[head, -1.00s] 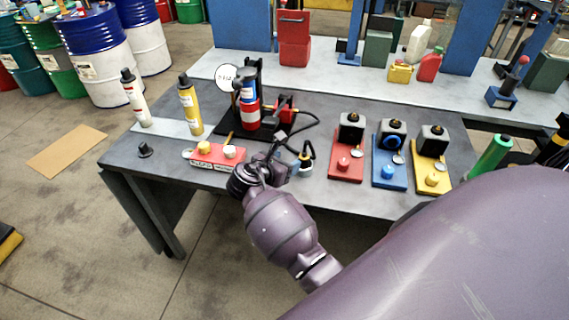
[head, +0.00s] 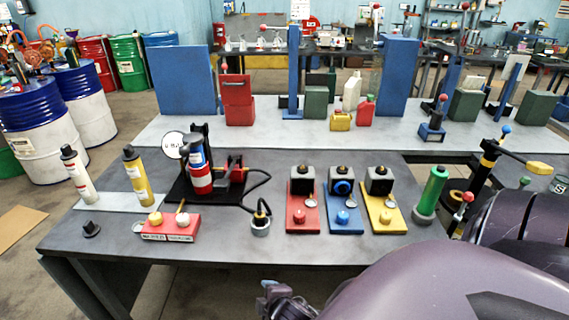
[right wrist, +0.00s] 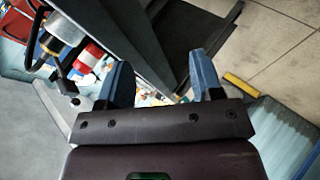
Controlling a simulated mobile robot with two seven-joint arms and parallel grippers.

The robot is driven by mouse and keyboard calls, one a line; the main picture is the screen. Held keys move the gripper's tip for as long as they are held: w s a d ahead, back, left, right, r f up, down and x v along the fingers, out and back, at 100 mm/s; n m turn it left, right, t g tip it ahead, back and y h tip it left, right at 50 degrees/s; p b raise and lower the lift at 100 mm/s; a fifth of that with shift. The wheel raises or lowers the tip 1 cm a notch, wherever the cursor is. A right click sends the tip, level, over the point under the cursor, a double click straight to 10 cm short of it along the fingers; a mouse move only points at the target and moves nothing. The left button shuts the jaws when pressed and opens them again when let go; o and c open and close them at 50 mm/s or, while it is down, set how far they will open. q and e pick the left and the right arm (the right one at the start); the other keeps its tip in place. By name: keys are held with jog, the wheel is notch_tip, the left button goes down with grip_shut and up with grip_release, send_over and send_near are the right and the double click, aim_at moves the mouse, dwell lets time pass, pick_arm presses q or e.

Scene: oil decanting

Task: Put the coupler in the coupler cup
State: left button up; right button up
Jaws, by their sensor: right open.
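The coupler (head: 260,212) is the dark fitting at the end of the black hose. It stands upright at the small grey coupler cup (head: 260,227) on the table, and its lower end appears to be inside the cup. My right gripper (head: 270,291) is low in the head view, in front of the table's front edge and apart from the coupler and cup. In the right wrist view its two blue fingers (right wrist: 162,78) are spread, with nothing held between them. My left gripper is not in view.
The red, white and blue pump bottle (head: 200,178) stands behind the hose. The red two-cap block (head: 170,227) is left of the cup. The red base (head: 302,222), blue base (head: 344,221) and yellow base (head: 386,216) stand to its right. The table front has clear room.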

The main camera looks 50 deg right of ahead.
jog(key=s+a+m+t+y, duration=0.2)
jog(key=s+a+m+y, duration=0.1)
jog(key=s+m, duration=0.5)
jog(key=shift+s+r, duration=0.2)
jog(key=shift+r, duration=0.25)
pick_arm(q)
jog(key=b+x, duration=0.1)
jog(key=b, duration=0.2)
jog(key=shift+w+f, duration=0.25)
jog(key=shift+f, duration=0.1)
pick_arm(e)
jog(key=shift+w+f, duration=0.55)
jog(key=shift+f, duration=0.15)
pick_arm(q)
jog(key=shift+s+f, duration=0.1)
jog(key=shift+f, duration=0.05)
